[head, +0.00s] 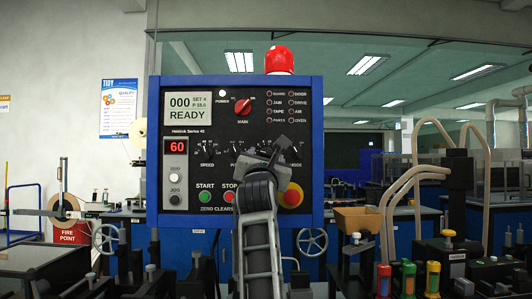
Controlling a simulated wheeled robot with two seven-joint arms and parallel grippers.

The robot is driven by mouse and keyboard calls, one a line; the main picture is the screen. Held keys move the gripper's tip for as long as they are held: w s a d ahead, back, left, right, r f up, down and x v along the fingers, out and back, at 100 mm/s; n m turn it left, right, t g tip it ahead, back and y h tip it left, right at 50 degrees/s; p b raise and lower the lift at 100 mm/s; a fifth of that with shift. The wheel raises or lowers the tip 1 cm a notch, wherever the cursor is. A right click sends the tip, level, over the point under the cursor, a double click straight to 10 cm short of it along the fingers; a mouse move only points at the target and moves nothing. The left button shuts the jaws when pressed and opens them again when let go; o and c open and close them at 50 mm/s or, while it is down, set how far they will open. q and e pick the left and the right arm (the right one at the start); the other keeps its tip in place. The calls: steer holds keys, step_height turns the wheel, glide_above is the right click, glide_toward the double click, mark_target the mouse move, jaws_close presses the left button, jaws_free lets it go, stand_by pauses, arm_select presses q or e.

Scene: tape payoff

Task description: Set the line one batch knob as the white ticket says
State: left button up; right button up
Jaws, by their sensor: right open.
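The control panel (236,107) is a black face in a blue frame, with a row of small black knobs across its middle. The speed knob (207,150) shows at the left of the row, and the mode knob (295,150) at the right, partly covered. My right gripper (277,150) is open in front of the right part of this row. It hides the knob and lettering behind it, so I cannot read a batch label or setting. I cannot tell whether it touches a knob. No white ticket can be made out for certain. My left gripper is not in view.
A red main switch (243,106) is above the row. Green start (205,197) and red stop (229,197) buttons and a red-and-yellow emergency button (292,196) are below it, close to my right arm.

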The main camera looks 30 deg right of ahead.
steer(key=shift+w+d+r, duration=0.2)
steer(key=shift+w+d, duration=0.1)
steer(key=shift+w, duration=0.1)
steer(key=c, duration=1)
steer(key=shift+m, duration=0.3)
steer(key=shift+w+a+m+g+h, duration=0.15)
steer(key=shift+m+g+h, duration=0.25)
steer(key=shift+m, duration=0.7)
steer(key=shift+m+g+h, duration=0.5)
steer(key=shift+m+g, duration=0.7)
steer(key=shift+m, duration=1.3)
